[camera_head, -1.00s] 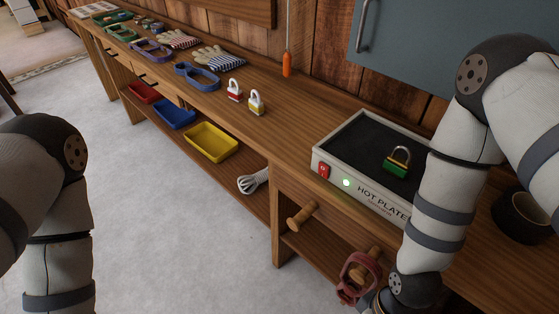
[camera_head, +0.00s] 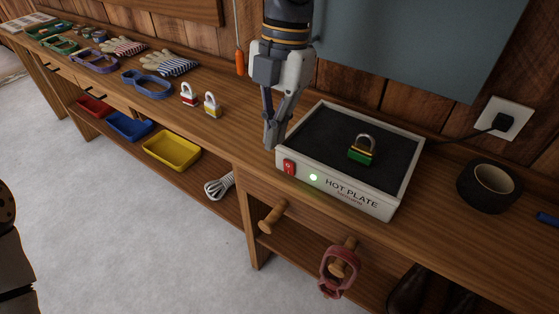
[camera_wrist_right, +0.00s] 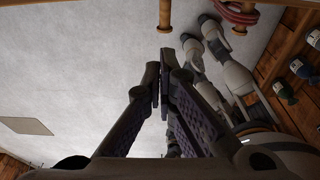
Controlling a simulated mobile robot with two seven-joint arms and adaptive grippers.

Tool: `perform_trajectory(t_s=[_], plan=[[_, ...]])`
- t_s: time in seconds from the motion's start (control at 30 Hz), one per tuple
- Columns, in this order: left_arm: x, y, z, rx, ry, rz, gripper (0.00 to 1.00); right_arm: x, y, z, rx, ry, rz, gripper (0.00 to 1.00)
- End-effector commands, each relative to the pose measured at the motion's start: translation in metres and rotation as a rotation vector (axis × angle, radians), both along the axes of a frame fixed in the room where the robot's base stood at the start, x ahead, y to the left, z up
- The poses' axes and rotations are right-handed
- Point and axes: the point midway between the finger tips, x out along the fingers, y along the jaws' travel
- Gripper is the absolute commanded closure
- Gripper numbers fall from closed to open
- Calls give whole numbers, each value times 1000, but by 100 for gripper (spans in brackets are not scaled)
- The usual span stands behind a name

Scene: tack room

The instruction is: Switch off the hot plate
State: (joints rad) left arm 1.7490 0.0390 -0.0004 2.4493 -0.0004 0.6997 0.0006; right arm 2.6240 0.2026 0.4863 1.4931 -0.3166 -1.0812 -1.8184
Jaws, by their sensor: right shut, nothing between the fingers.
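The hot plate (camera_head: 335,197) is a pale box with a black top on the workbench. A green padlock (camera_head: 362,152) stands on the black top. My right gripper (camera_head: 271,144) points down, shut and empty, at the hot plate's left corner, a little above and left of the switch. Whether it touches the casing I cannot tell. In the right wrist view its fingers (camera_wrist_right: 162,88) are together; the hot plate is not visible there. My left gripper is out of view.
A black tape roll (camera_head: 488,185) lies right of the hot plate, below a wall socket (camera_head: 504,120). A wooden peg (camera_head: 274,217) sticks out below the bench top. A blue-grey cabinet (camera_head: 405,60) hangs behind.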

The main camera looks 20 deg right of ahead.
Motion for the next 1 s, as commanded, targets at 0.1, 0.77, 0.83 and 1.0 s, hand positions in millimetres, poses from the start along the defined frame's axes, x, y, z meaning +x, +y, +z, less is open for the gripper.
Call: perform_trajectory(t_s=[0.1,0.77,0.83,1.0], plan=[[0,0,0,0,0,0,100,-1,1,-4,-1,2,-1,100],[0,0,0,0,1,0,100,4,-5,-95,1,-1,-5,100],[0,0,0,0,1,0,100,8,-10,-95,1,-1,-4,100],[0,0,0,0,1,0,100,11,-15,-94,0,1,-3,100]])
